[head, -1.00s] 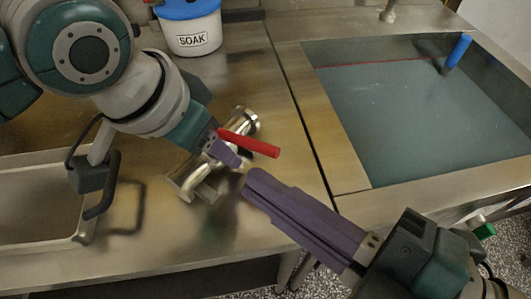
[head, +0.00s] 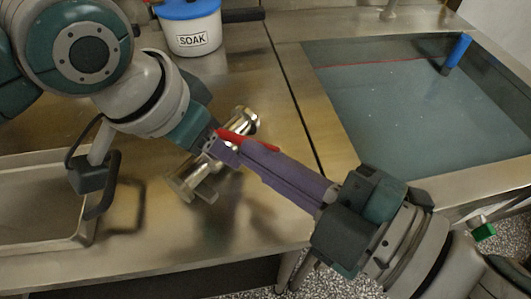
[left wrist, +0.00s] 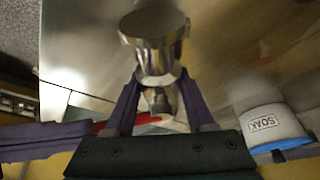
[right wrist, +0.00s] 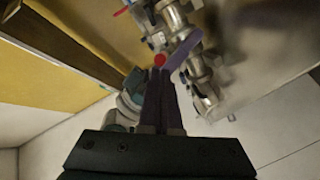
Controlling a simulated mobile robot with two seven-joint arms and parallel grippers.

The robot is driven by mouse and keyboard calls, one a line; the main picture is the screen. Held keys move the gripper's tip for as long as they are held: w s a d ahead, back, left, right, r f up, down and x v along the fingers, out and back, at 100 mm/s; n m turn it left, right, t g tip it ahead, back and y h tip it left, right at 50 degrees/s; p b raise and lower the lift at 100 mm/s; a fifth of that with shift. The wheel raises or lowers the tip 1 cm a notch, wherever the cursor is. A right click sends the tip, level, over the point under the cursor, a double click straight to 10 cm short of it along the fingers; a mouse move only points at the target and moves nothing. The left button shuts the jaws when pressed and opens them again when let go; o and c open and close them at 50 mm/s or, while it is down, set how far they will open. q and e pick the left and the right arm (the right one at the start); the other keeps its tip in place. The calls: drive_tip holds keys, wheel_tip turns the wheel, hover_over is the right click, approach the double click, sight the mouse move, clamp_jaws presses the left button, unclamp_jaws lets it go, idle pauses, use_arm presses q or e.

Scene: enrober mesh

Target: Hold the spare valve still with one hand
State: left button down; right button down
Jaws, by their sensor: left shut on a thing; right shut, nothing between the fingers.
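The spare valve (head: 243,121) is a shiny steel fitting with a red lever handle (head: 262,144), over the counter. It also shows in the left wrist view (left wrist: 157,45) and right wrist view (right wrist: 203,80). My left gripper (head: 222,152) is shut on its middle; the fingers show either side of it in the left wrist view (left wrist: 160,85). I cannot tell whether the valve touches the counter. My right gripper (head: 243,150) is shut and empty, its tips beside the red handle and partly hiding it. The handle's end shows at those tips in the right wrist view (right wrist: 158,72); contact is unclear.
A steel tray (head: 40,245) lies at the left of the counter (head: 150,245). A white SOAK tub (head: 193,36) with a blue rim stands at the back. A sink basin (head: 420,120) holding liquid, with a blue-handled item (head: 458,51), is at the right.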

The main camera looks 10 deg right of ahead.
drive_tip(key=shift+w+n+g+y, duration=0.15)
drive_tip(key=shift+n+g+y, duration=0.4)
drive_tip(key=shift+y, duration=0.25)
drive_tip(key=shift+w+d+n+g+y, duration=0.15)
drive_tip(key=shift+d+n+g+y, duration=0.05)
drive_tip(key=shift+n+g+y, duration=0.35)
drive_tip(key=shift+w+d+n+g, duration=0.15)
drive_tip(key=shift+d+n+g, duration=0.15)
drive_tip(key=shift+d+g, duration=0.1)
